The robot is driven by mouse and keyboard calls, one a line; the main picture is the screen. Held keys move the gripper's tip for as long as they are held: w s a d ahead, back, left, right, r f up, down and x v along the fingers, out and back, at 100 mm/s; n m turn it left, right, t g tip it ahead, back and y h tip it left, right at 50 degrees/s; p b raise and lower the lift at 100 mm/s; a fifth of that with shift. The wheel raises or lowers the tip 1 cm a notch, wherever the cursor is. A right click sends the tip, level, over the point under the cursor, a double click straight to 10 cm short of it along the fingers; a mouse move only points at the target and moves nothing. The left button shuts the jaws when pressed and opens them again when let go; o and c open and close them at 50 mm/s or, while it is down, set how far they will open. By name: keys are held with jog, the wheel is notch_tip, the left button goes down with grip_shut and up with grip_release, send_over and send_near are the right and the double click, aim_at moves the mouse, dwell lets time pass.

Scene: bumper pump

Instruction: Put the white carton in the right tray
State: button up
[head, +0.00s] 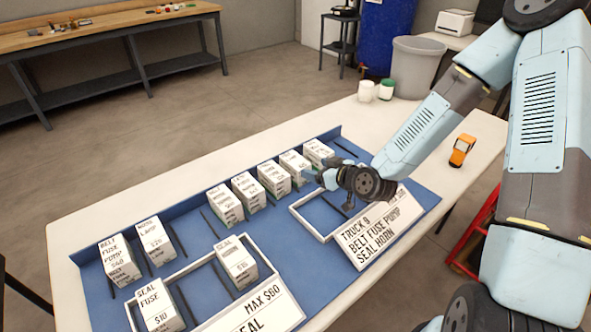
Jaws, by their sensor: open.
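Several white cartons with black print stand on a blue board (190,262); I cannot tell which one the task means. A row of them runs along the back, from one carton (226,206) to the rightmost carton (317,152). The right tray is a white frame (303,222) behind a sign (378,228) reading TRUCK 9, BELT FUSE PUMP SEAL HORN. No carton shows in its visible part; my arm covers its right side. My gripper (335,194) is open above this tray, with no carton visible in it.
The left tray (205,261) holds a carton (237,262) and a SEAL FUSE carton (158,306), behind a MAX $60 sign (255,311). Two cartons (118,260) (155,240) stand at the board's left. An orange object (461,151) and white cups (376,91) are on the table.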

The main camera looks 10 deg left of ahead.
aim_at(299, 163)
jog(key=x, duration=1.2)
jog(key=shift+f, duration=0.1)
jog(key=c, duration=1.1)
